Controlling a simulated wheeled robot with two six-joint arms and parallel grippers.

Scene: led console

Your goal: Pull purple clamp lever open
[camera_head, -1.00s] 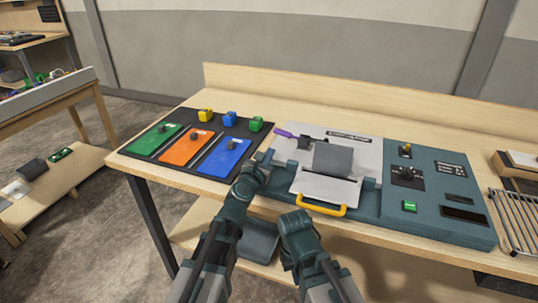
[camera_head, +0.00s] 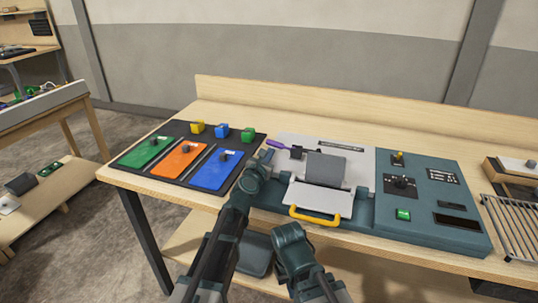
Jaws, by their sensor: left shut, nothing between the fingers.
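The purple clamp lever (camera_head: 276,144) is at the back left of the console (camera_head: 430,215), its purple handle pointing left from a dark pivot block (camera_head: 296,152). A grey plate (camera_head: 325,169) and a pale flap with a yellow handle (camera_head: 313,217) are right of it. My left gripper (camera_head: 266,156) is just in front of the lever's handle, close to its tip. It is shut with nothing seen in it; whether it touches the lever I cannot tell. My right arm (camera_head: 293,240) is low in front of the table, and its fingers do not show.
A black mat at left holds green (camera_head: 145,152), orange (camera_head: 180,160) and blue (camera_head: 216,169) panels, with yellow, blue and green blocks behind. Knobs and a green button (camera_head: 403,214) are on the console's right part. A wire rack (camera_head: 515,225) stands at far right.

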